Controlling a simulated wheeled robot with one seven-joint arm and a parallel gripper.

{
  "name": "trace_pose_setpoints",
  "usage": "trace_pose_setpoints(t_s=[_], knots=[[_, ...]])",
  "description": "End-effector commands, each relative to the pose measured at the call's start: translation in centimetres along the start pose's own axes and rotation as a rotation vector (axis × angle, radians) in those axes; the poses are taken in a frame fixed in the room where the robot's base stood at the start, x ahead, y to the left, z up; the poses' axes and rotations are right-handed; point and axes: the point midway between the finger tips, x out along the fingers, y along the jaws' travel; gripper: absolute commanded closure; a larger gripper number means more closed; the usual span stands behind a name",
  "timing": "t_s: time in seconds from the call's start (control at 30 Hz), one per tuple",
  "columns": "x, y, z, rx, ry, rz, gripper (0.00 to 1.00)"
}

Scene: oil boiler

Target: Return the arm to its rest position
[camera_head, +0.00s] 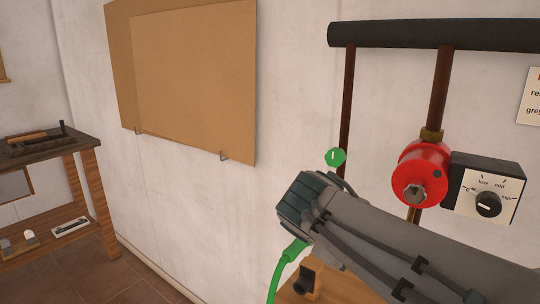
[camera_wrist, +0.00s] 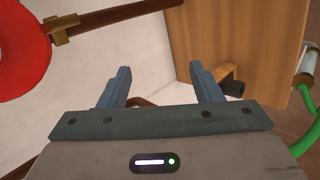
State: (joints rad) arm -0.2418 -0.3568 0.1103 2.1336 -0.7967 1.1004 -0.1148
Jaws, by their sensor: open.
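My gripper (camera_wrist: 161,80) shows from behind in the wrist view, its two blue-grey fingers spread apart with nothing between them. In the head view my grey arm reaches in from the lower right, and the gripper end (camera_head: 303,202) is in front of the white wall, left of the red pump (camera_head: 422,172). The fingertips cannot be made out there. In the wrist view the fingers point toward the wall and a wooden panel (camera_wrist: 220,45).
A black dial box (camera_head: 488,190) adjoins the pump, among brown pipes (camera_head: 440,85) under a black horizontal pipe (camera_head: 430,36). A green tag (camera_head: 335,157) is just above my gripper, and a green hose (camera_head: 285,268) runs below. A wooden workbench (camera_head: 50,150) stands left; floor between is clear.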

Motion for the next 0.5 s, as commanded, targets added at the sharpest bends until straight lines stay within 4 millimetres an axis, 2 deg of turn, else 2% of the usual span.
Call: trace_pose_setpoints(t_s=[0.03, 0.2, 0.33, 0.5], knots=[[-0.8, 0.4, 1.3, 0.06, -0.015, -0.072, 0.41], [-1.5, -2.4, 4.5, 0.306, -0.055, -0.32, 0.41], [-2.8, -4.2, 6.1, 0.509, -0.084, -0.48, 0.41], [-4.2, -5.9, 7.0, 0.717, -0.111, -0.618, 0.41]])
